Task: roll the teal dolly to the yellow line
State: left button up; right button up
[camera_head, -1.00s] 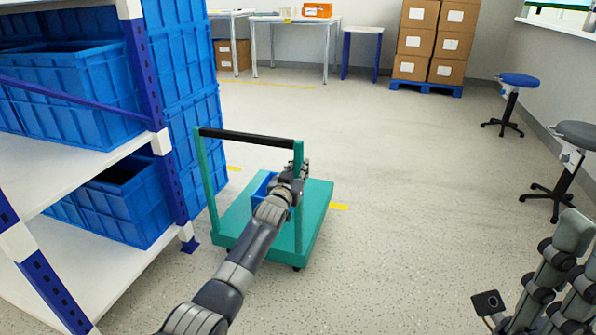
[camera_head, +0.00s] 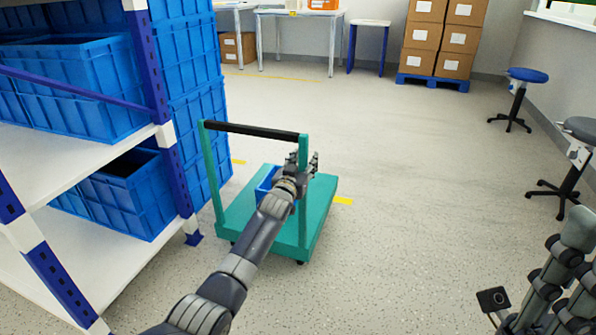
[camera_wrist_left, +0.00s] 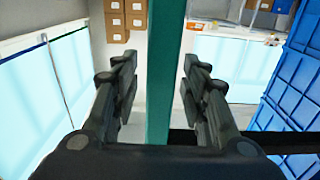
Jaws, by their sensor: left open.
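The teal dolly (camera_head: 322,205) stands on the floor in the head view, beside the blue shelf bins. It has two teal posts and a black handle bar (camera_head: 255,131). A small blue bin (camera_head: 264,183) sits on its deck, partly hidden by my arm. My left gripper (camera_head: 313,164) is open at the dolly's right post. In the left wrist view the teal post (camera_wrist_left: 164,75) passes between the open fingers (camera_wrist_left: 158,75), with gaps showing on both sides. Yellow line pieces (camera_head: 343,201) show at the dolly's right and left; a farther yellow line (camera_head: 275,77) lies near the tables.
The shelf (camera_head: 60,180) with blue bins is close on the left. Stacked cartons (camera_head: 440,40) on a blue pallet and tables (camera_head: 300,14) stand at the back. Two stools (camera_head: 517,95) are at the right. The middle floor is clear. My right arm shows at lower right.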

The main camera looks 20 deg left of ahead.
pick_arm(q)
jog(key=s, duration=1.1)
jog(key=shift+s+a, duration=0.2)
jog(key=shift+s, duration=0.15)
